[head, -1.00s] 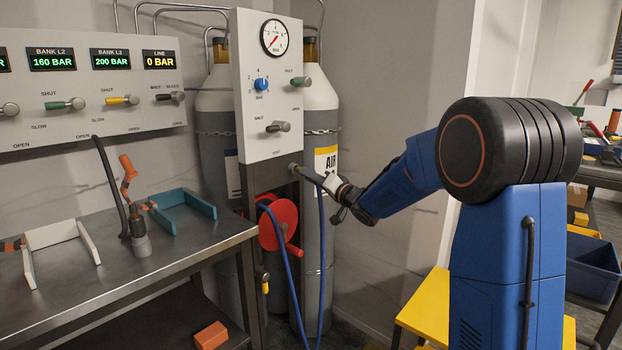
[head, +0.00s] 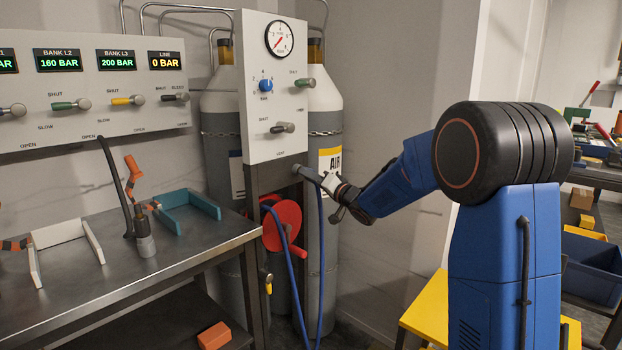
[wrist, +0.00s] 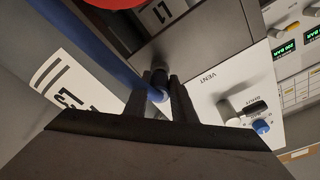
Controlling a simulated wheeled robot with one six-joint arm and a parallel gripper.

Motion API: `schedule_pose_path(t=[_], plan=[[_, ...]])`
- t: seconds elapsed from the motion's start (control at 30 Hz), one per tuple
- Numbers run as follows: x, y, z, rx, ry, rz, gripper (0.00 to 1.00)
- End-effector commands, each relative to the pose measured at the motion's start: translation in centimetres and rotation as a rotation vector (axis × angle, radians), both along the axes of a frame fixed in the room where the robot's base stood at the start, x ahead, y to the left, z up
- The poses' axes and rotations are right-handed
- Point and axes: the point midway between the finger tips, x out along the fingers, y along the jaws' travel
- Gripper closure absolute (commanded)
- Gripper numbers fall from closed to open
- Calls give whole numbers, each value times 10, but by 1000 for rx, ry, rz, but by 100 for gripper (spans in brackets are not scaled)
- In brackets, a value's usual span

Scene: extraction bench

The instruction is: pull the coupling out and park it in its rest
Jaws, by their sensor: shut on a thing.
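The coupling (head: 309,174) is a dark grey cylinder at the lower right of the white gauge panel (head: 262,130), just under the word VENT. Its far end meets the panel's lower part. A blue hose (head: 320,240) hangs down from it. My gripper (head: 326,182) is shut on the coupling's near end. In the wrist view, the two dark fingers of my gripper (wrist: 160,98) stand on either side of the coupling (wrist: 158,77), with a bit of blue below it. I cannot tell which part is its rest.
A red reel (head: 284,222) hangs below the panel, close to the hose. Chained gas cylinders (head: 325,120) stand behind. The steel bench (head: 120,290) at left holds a white bracket (head: 93,242), a teal bracket (head: 205,206) and an upright grey fitting (head: 145,235).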

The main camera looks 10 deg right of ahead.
Motion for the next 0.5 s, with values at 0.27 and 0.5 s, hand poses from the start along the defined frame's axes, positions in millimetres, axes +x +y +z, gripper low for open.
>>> schedule_pose_path(t=[0.27,0.5], plan=[[5,3,1,1,-1,0,100],[6,4,1,0,-1,-1,55]])
